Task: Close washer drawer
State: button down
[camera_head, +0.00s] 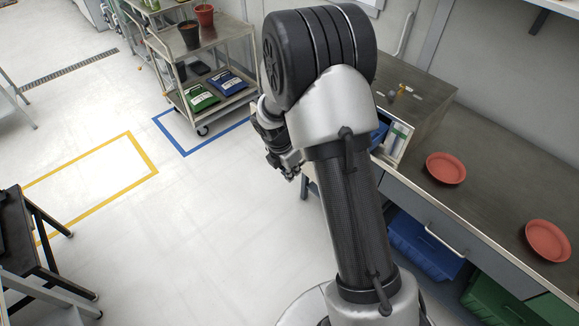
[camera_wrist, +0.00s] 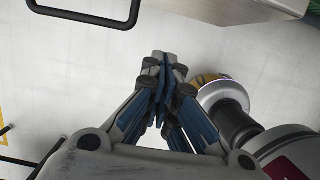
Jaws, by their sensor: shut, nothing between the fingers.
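The bench (camera_head: 500,150) runs along the right with two terracotta saucers (camera_head: 446,168) (camera_head: 548,240) on top. Below are a blue bin (camera_head: 425,250) and a green bin (camera_head: 490,300). A trolley (camera_head: 165,65) with pots stands behind.

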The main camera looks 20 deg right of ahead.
jog(key=shift+w+d+f+b, duration=0.25)
jog(key=shift+d+f, duration=0.25)
jog(key=shift+d, duration=0.25)
jog(key=shift+w+d+f+b, duration=0.3)
jog(key=shift+d+f, duration=0.2)
jog(key=shift+d, duration=0.25)
jog(key=shift+w+d+f+b, duration=0.25)
jog(key=shift+d+f, duration=0.25)
jog(key=shift+d, duration=0.25)
